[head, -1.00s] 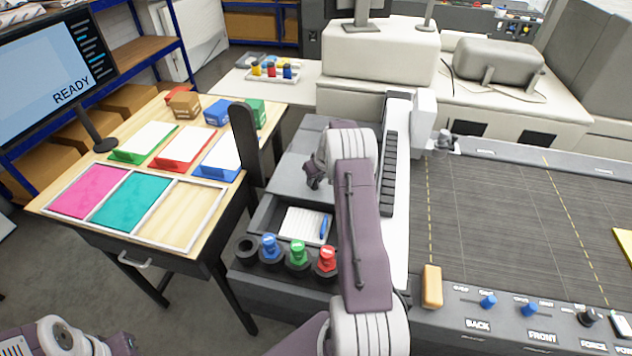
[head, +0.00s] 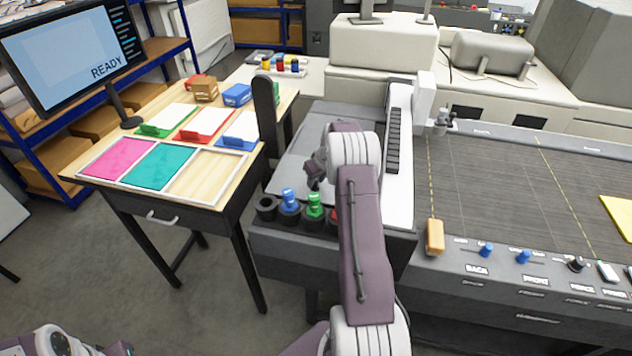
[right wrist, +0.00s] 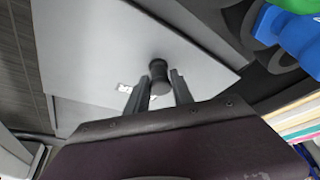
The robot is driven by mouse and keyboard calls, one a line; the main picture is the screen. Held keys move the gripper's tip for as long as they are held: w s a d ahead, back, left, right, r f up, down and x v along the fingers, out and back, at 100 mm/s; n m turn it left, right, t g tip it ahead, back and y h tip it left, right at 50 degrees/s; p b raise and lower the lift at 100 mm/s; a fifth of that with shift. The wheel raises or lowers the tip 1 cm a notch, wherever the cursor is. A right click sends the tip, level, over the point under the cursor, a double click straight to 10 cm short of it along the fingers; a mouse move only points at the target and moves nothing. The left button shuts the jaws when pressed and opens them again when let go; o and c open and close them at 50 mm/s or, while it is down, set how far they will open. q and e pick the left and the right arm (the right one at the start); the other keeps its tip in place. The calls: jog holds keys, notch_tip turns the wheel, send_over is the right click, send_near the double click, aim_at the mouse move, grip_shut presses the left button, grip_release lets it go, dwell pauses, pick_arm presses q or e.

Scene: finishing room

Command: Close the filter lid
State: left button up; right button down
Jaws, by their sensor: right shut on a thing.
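The filter lid is a flat light grey panel (head: 290,172) on top of the machine, just behind the row of coloured knobs. It fills much of the right wrist view (right wrist: 95,50). A small black handle knob (right wrist: 158,70) stands on it. My right gripper (right wrist: 160,80) has one finger on each side of this knob and is shut on it. In the head view the right gripper (head: 315,168) is over the lid, partly hidden by my arm. No open compartment shows in front of the lid. My left gripper is out of the picture; only part of that arm shows.
Blue (head: 289,200) and green (head: 314,206) knobs stand close in front of the lid; a red one is mostly hidden by my arm. A wide dark belt (head: 500,180) lies at the right.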

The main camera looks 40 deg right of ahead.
jog(key=shift+s+a+f, duration=0.1)
jog(key=shift+a, duration=0.05)
jog(key=c, duration=1.2)
grip_release()
jog(key=shift+c, duration=0.2)
jog(key=shift+a, duration=0.1)
jog(key=shift+s+r, duration=0.15)
jog(key=shift+r, duration=0.35)
jog(key=b+v, duration=0.2)
jog(key=v, duration=0.6)
